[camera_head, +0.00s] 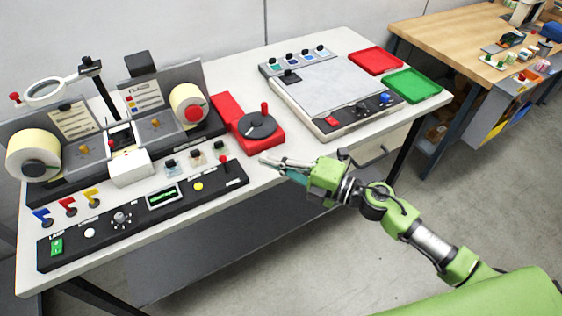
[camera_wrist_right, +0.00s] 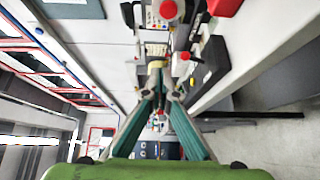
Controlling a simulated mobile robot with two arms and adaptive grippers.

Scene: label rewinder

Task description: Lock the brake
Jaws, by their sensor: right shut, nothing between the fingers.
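No part carries a readable brake label, so I cannot tell for certain which one is the brake. A red unit (camera_head: 225,107) has a dark round disc (camera_head: 257,126) with an upright red-tipped handle (camera_head: 264,108). A small red-tipped lever (camera_head: 222,161) stands at the right end of the black control panel (camera_head: 100,240). My right gripper (camera_head: 264,160) is shut and empty, just in front of the red unit and right of the small lever, apart from both. Its closed fingers (camera_wrist_right: 157,68) show in the right wrist view, pointing toward the machine. My left gripper is not in view.
The rewinder's left roll (camera_head: 32,142) and right roll (camera_head: 183,97) stand behind the panel. A white box (camera_head: 131,168) and several small bottles stand between them and the panel. A flat platen (camera_head: 325,85) and a green tray (camera_head: 413,86) are at the right.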

